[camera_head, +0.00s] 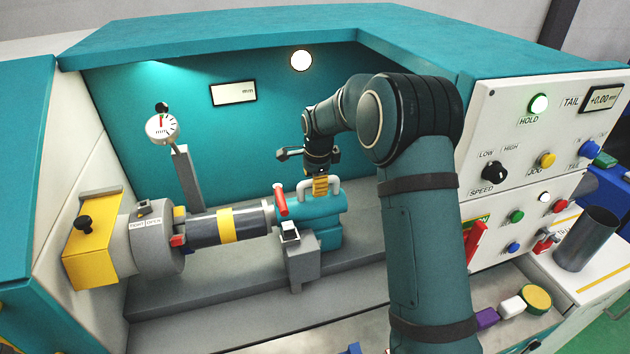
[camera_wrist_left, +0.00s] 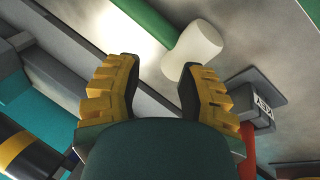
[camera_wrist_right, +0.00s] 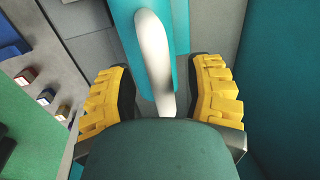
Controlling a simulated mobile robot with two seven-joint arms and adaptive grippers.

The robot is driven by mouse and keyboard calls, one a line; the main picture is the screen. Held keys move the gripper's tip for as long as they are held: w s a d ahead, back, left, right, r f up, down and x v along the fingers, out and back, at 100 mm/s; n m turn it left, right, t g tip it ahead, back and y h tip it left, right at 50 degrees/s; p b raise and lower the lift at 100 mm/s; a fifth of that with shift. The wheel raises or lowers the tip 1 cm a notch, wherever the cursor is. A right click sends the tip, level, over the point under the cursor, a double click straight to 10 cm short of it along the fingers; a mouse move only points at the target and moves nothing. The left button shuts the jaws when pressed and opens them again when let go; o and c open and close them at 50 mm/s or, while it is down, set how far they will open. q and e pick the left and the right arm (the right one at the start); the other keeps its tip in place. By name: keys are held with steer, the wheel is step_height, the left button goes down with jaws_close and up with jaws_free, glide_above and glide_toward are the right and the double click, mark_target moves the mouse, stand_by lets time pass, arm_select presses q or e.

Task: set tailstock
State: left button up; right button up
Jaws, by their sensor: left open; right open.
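The teal tailstock (camera_head: 322,233) sits on the lathe bed, right of a dark cylinder with a yellow band (camera_head: 229,226). The cylinder lies level between the grey chuck (camera_head: 152,243) and the tailstock. A red lever (camera_head: 280,200) stands at the tailstock's left end. My right gripper (camera_head: 320,186) points down at the pale tailstock handle (camera_head: 336,184). In the right wrist view the handle (camera_wrist_right: 153,50) runs between the open fingers (camera_wrist_right: 160,72); contact is unclear. My left gripper (camera_wrist_left: 158,70) is open and empty in its wrist view, and hidden in the head view.
A dial gauge (camera_head: 163,128) stands behind the chuck. A control panel (camera_head: 540,150) is at the right, above a tray with small coloured parts (camera_head: 512,307) and beside a dark grey cylinder (camera_head: 588,240). A white-headed mallet (camera_wrist_left: 195,42) lies beyond my left fingers.

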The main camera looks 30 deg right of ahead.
jaws_close()
